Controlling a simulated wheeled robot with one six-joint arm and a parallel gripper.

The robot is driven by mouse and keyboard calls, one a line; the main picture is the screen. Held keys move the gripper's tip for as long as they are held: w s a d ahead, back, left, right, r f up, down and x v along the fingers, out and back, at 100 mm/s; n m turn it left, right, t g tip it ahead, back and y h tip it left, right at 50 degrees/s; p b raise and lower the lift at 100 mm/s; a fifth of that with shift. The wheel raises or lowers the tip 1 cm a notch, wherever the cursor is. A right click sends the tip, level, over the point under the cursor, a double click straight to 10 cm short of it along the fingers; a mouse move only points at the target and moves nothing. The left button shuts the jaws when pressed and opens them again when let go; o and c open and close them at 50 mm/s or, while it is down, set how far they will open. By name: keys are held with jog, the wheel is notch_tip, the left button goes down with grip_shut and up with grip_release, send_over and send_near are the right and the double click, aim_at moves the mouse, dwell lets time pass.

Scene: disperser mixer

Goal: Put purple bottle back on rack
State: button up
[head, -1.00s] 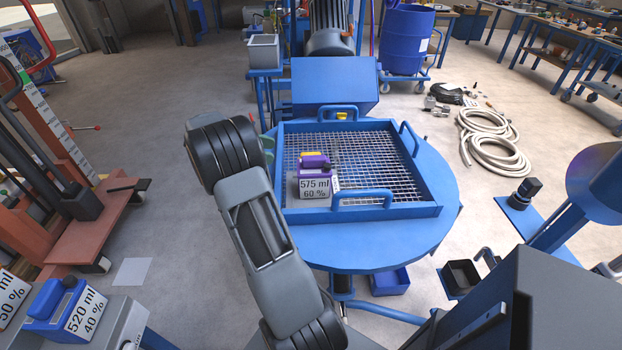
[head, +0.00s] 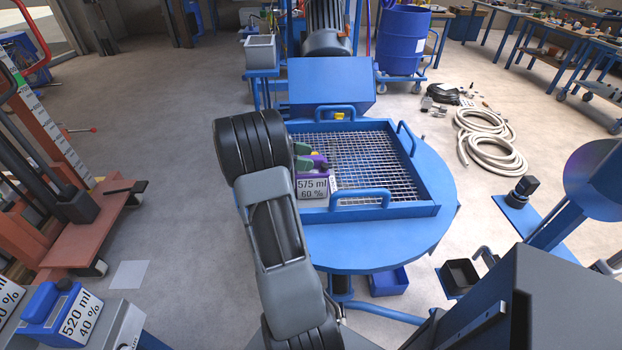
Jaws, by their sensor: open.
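The purple bottle (head: 317,172), labelled 575 ml 60 %, stands at the left front of the mesh in a blue-framed tray (head: 425,211) on a round blue table. My gripper (head: 308,156) is at the bottle's top, with green fingers partly showing beside its upper part. It is open; whether the fingers touch the bottle cannot be told. My arm's dark wrist hides part of the gripper and the tray's left side. A grey stand (head: 118,325) at the lower left holds a blue bottle (head: 45,305), labelled 520 ml 40 %.
Raised blue handles (head: 362,195) rim the tray, one close to the right of the bottle. A blue machine box (head: 330,85) stands behind the tray. An orange lift (head: 70,235) stands at the left. The floor between the lift and the table is mostly clear.

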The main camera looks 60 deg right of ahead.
jog(key=shift+x, duration=1.05)
jog(key=shift+c, duration=0.2)
grip_shut()
